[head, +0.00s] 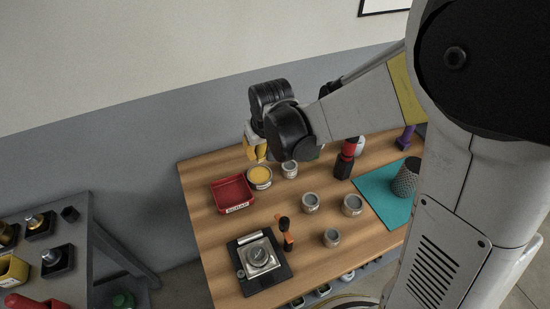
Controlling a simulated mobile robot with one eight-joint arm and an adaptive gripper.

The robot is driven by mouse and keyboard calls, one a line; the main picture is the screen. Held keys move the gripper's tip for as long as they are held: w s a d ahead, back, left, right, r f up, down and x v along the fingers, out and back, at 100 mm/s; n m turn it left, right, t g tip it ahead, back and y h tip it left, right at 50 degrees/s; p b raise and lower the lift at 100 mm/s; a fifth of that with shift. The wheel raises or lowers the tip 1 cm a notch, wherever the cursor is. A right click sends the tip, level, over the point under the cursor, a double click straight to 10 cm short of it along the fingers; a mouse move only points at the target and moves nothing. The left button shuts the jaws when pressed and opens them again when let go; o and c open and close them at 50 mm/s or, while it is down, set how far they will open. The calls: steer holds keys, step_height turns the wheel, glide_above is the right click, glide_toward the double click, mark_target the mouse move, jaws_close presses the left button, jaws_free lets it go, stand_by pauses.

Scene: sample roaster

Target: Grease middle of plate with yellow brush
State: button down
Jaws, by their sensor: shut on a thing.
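My gripper (250,143) is at the back left of the wooden table, mostly hidden behind my dark wrist. A yellow piece that looks like the yellow brush (261,151) shows at the gripper, and its bristles cannot be made out. It is close above a tin with a yellow top (259,177); whether they touch cannot be told. A square metal plate (259,257) with a round middle sits on a black base at the table's front left, well away from the gripper.
A red scrap tray (232,193) is left of the yellow-topped tin. Several small grey tins (310,203) stand mid-table. An orange-and-black tool (287,236) stands right of the plate. A red-and-black bottle (345,160) and teal mat (375,190) are farther right. A grey side bench (82,235) is left.

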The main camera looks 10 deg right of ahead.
steer(key=shift+s+a+f+b, duration=0.1)
steer(key=shift+f+b, duration=0.4)
steer(key=shift+f, duration=0.3)
steer(key=shift+f+b, duration=1.6)
steer(key=shift+f, duration=0.5)
steer(key=shift+f+b, duration=0.5)
steer(key=shift+r+p, duration=2.7)
steer(key=shift+r, duration=0.8)
